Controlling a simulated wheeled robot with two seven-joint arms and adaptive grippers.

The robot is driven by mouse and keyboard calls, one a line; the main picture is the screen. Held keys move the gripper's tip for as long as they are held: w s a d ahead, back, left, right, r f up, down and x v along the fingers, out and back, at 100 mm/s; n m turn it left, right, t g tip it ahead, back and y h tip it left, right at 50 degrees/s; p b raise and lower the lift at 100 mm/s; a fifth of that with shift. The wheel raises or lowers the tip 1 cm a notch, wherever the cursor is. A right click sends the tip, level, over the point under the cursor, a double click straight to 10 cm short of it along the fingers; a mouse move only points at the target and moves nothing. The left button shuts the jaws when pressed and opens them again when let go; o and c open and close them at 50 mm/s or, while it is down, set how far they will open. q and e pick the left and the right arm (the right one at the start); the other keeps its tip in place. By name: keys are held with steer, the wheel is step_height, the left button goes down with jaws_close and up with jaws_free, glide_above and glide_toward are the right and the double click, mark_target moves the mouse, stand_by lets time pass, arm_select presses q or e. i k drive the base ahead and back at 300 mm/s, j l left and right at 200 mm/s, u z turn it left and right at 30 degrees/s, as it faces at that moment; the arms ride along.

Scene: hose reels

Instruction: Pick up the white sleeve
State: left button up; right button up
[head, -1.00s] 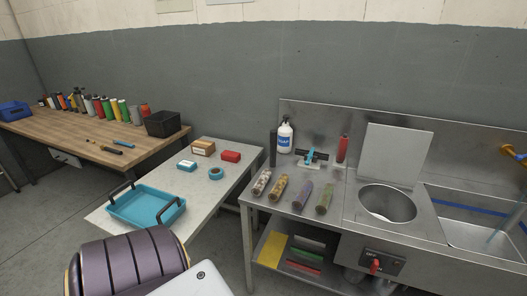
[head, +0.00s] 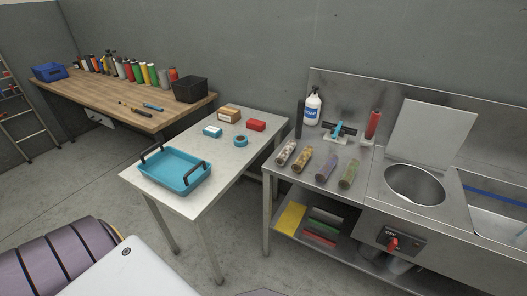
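Several speckled cylinders lie in a row on the steel counter in the head view. The leftmost, a pale whitish one with dark and reddish marks (head: 287,153), is the nearest match to a white sleeve; I cannot tell for sure that it is the one. To its right lie a tan speckled cylinder (head: 303,158), a purple-grey one (head: 325,169) and a greenish one (head: 348,174). All lie apart from any arm. Neither of my grippers is in view; only parts of my own body show along the bottom edge.
The steel counter has a white bottle (head: 312,108), upright red cylinder (head: 373,125) and round basin (head: 414,185). A wooden bench (head: 125,92) stands behind. Floor is clear at left.

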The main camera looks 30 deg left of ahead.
mark_target(282, 158)
steer(key=u, duration=0.85)
